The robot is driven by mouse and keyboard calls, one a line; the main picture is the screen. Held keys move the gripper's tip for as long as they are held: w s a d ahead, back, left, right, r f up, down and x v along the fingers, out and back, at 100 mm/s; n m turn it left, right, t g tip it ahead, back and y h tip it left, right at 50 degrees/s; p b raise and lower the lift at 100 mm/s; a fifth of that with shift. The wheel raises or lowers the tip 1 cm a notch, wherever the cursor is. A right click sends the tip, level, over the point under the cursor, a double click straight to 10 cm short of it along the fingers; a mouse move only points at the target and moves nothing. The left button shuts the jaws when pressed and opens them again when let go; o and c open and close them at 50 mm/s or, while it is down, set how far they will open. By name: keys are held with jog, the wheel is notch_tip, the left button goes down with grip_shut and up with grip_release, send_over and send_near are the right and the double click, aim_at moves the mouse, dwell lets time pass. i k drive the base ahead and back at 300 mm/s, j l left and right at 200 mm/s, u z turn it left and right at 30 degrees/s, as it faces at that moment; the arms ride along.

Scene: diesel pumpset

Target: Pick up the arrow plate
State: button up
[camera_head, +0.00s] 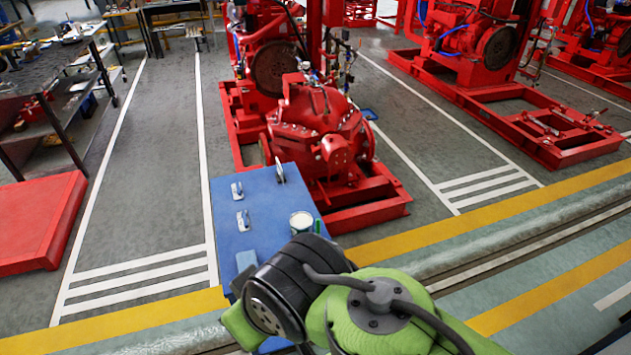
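A blue table (262,200) stands ahead of my arm, in front of a red pumpset. Two small pale items with dark blue parts, one at the upper left (237,190) and one below it (243,220), lie on its left side. A small upright grey-white piece (280,173) is at its far edge. I cannot tell which of these, if any, is the arrow plate. My green and black arm covers the near part of the table. My gripper is not visible, so its state and anything it holds are hidden.
An open can with a white rim (301,222) stands on the table's right side, beside a thin green object (318,226). A blue block (246,260) is at the left near edge. The red pumpset (318,130) stands close behind. The floor left of the table is clear.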

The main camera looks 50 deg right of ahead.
aim_at(243, 217)
jog(key=i+j+z, duration=0.25)
jog(key=j+z, duration=0.15)
jog(key=i+j+z, duration=0.2)
jog(key=j+z, duration=0.25)
jog(key=i+j+z, duration=0.1)
jog(key=j+z, duration=0.7)
jog(key=j, duration=0.2)
jog(key=j+z, duration=0.4)
jog(key=j, duration=0.15)
jog(key=j+z, duration=0.45)
jog(key=j, duration=0.15)
